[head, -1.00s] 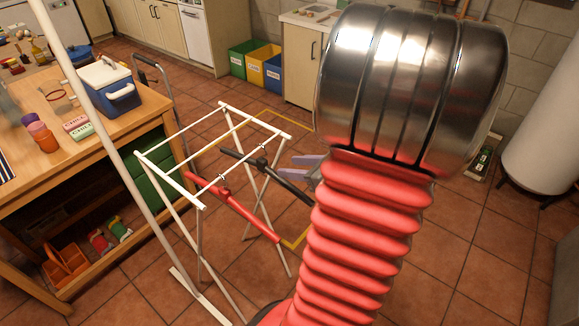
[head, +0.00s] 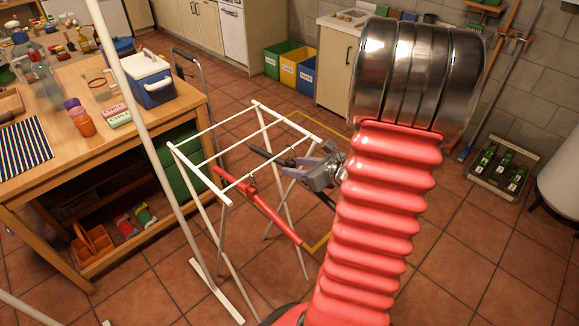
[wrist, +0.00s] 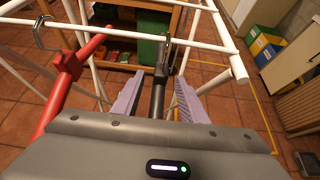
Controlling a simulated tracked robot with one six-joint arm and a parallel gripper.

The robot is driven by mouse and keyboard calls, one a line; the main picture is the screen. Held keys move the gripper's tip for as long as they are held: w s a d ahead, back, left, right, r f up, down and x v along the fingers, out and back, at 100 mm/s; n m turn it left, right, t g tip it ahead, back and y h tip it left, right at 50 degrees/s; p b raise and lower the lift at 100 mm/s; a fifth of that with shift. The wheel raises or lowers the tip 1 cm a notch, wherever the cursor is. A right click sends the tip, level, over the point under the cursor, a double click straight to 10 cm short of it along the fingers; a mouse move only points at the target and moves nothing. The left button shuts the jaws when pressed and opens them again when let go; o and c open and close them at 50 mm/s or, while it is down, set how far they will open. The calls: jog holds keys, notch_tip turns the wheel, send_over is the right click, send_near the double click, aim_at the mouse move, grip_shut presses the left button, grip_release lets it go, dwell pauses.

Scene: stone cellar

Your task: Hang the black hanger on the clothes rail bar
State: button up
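The black hanger (head: 262,153) hangs by its hook on a bar of the white drying rack (head: 287,122). It also shows in the wrist view (wrist: 158,95), below the rack bar. My gripper (head: 280,160) is at the hanger, with its lavender fingers (wrist: 158,97) on either side of the hanger's middle. Gaps show between fingers and hanger, so the gripper looks open. In the head view my arm and gripper hide part of the hanger. A tall white pole (head: 140,115), seemingly the clothes rail's upright, stands left of the rack; no top bar shows.
A red hanger (head: 262,207) hangs on the same rack, left of the black one. A wooden workbench (head: 165,120) with a cool box (head: 152,82) stands at the left. Colored bins (head: 290,66) and a bottle crate (head: 503,168) are farther back. Tiled floor is open at the right.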

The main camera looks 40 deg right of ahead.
aim_at(294, 166)
jog(key=shift+x, duration=1.65)
jog(key=shift+c, duration=0.4)
grip_shut()
